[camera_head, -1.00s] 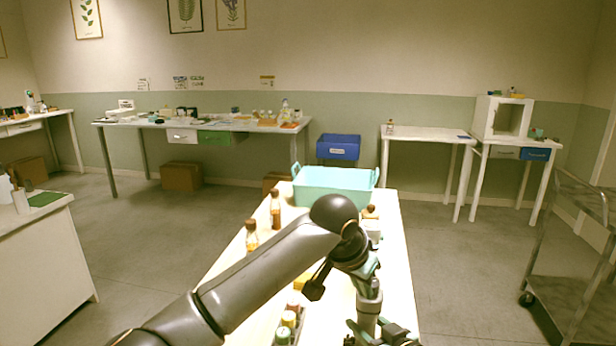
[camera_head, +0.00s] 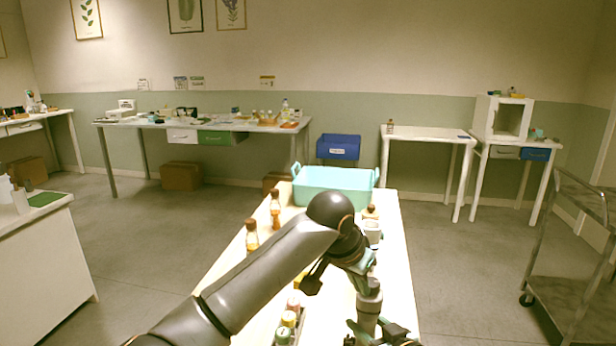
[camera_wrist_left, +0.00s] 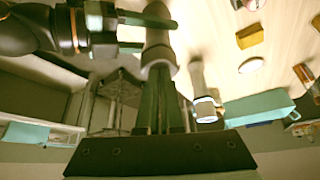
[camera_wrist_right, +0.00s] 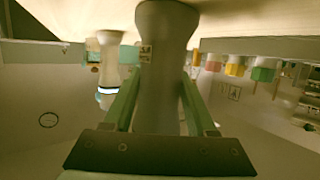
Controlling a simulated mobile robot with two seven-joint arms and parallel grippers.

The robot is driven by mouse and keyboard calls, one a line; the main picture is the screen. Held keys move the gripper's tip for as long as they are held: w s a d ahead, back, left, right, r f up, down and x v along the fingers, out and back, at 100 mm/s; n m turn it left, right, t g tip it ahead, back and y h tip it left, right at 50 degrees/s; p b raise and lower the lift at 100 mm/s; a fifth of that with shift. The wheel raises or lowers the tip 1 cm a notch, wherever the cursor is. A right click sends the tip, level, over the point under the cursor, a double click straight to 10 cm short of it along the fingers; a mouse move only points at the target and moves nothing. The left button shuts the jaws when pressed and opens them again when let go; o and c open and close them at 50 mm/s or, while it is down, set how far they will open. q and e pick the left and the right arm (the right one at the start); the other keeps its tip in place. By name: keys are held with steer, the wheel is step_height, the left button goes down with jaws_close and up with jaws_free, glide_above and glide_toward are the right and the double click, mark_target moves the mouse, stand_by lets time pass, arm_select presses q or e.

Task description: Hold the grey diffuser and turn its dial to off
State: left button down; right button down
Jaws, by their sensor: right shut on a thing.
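The grey diffuser (camera_head: 369,305) stands upright at the near right of the long table. My right gripper (camera_head: 388,334) is shut on its lower body, which fills the space between the fingers in the right wrist view (camera_wrist_right: 165,65). My left gripper (camera_head: 366,268) is above it, pointing down. In the left wrist view its fingers lie on both sides of the diffuser's upper part (camera_wrist_left: 158,58), but whether they grip it is unclear. The dial is hidden by the fingers, and its setting cannot be read.
A white diffuser (camera_head: 373,235) with a bright ring stands behind. Two amber bottles (camera_head: 275,212) stand on the table's left side, and a row of small capped bottles (camera_head: 289,322) sits at the near edge. A teal crate (camera_head: 325,180) is at the far end.

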arm_select(q)
steer(key=shift+w+a, duration=0.1)
arm_select(e)
steer(key=shift+a, duration=0.1)
arm_select(q)
step_height(320, 180, up, 6)
steer(key=shift+s+a, duration=0.25)
stand_by(0.5)
arm_select(e)
steer(key=shift+c, duration=0.6)
jaws_free()
